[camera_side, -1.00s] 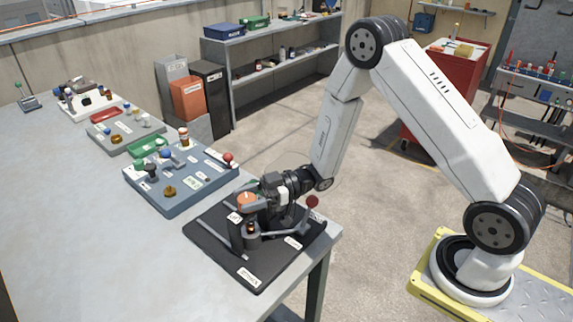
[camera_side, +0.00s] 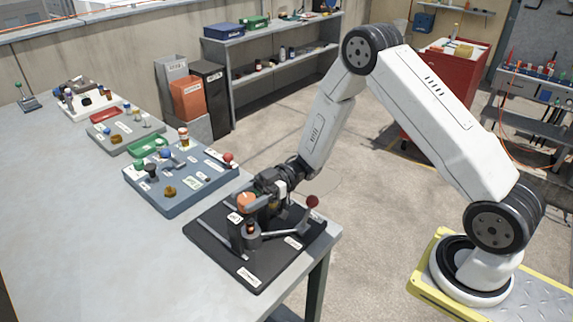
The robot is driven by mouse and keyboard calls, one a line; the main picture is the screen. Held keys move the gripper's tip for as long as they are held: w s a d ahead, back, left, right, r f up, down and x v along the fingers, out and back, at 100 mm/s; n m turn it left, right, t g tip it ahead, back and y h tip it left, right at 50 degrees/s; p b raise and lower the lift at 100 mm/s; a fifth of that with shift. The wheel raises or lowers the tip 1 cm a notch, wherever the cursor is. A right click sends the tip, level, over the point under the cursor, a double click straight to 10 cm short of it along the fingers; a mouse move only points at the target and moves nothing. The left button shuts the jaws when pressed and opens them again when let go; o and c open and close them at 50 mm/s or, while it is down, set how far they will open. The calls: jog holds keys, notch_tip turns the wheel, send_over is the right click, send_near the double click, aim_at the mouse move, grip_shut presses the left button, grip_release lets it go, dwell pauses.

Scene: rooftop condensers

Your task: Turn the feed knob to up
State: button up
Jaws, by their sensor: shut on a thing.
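My gripper (camera_side: 262,194) reaches in from the right over the black board (camera_side: 215,256) at the near table corner. Its jaws are closed at the orange-topped knob (camera_side: 245,199), which stands on a dark post. The fingertips are small and partly hidden, so the exact grip is hard to see. A small white label (camera_side: 234,217) sits by the knob; its print is too small to read, so I cannot tell which way the knob points or which label names the feed knob.
A grey lever with a dark red ball (camera_side: 313,201) rises on the board's right, close to my gripper. A short round post (camera_side: 252,238) stands in front. A blue-grey board (camera_side: 190,206) with several controls lies behind left.

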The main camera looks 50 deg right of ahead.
jog(key=o, duration=1.3)
jog(key=shift+d, duration=0.1)
jog(key=shift+s+d, duration=0.2)
jog(key=shift+d, duration=1.05)
jog(key=shift+s+d, duration=0.25)
jog(key=shift+d, duration=1)
jog(key=shift+s+d, duration=0.2)
jog(key=shift+d, duration=1.05)
